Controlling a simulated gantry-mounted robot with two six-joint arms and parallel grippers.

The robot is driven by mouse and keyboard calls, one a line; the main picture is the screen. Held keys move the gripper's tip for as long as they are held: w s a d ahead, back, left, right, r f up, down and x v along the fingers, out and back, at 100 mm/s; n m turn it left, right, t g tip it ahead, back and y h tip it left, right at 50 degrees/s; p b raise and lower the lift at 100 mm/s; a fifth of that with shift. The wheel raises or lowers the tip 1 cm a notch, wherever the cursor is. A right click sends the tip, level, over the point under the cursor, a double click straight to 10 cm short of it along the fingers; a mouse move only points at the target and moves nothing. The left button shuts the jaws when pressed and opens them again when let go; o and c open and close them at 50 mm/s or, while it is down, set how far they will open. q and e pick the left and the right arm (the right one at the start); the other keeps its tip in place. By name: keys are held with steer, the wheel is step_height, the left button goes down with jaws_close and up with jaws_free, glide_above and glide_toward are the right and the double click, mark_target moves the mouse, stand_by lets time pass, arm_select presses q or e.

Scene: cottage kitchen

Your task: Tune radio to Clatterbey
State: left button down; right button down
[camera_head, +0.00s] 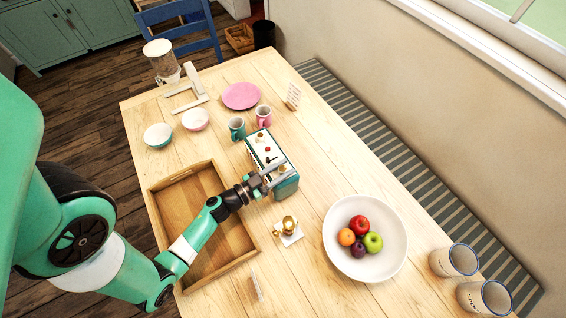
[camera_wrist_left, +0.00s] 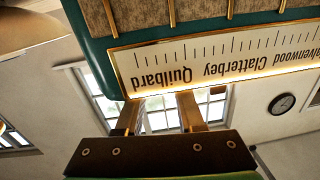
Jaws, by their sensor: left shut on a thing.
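The radio (camera_head: 288,187) is a teal box with a cream panel of small coloured parts, on the table's middle. In the left wrist view its lit dial (camera_wrist_left: 215,55) appears upside down, with the names Quilbard, Clatterbey and a partly cut-off "alvenwood". I cannot make out the dial's pointer. My left gripper (camera_head: 273,178) is at the radio's near end, shut on a part of it that seems to be a knob. In the left wrist view its two fingers (camera_wrist_left: 160,115) reach up behind the dial's edge, which hides their tips and the held part. My right gripper is not in view.
A wooden tray (camera_head: 160,222) lies left of the radio, under my left arm. Teal (camera_head: 237,130) and pink (camera_head: 263,115) mugs stand behind the radio. A gold cup (camera_head: 288,223) stands close in front. A white fruit bowl (camera_head: 385,270) is at right.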

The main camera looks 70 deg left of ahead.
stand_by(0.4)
arm_select(q)
steer(key=c, duration=0.5)
jaws_free()
steer(key=shift+s, duration=0.1)
steer(key=shift+s, duration=0.4)
steer(key=shift+p+v, duration=1.4)
steer(key=shift+v, duration=4.05)
steer(key=shift+d, duration=0.1)
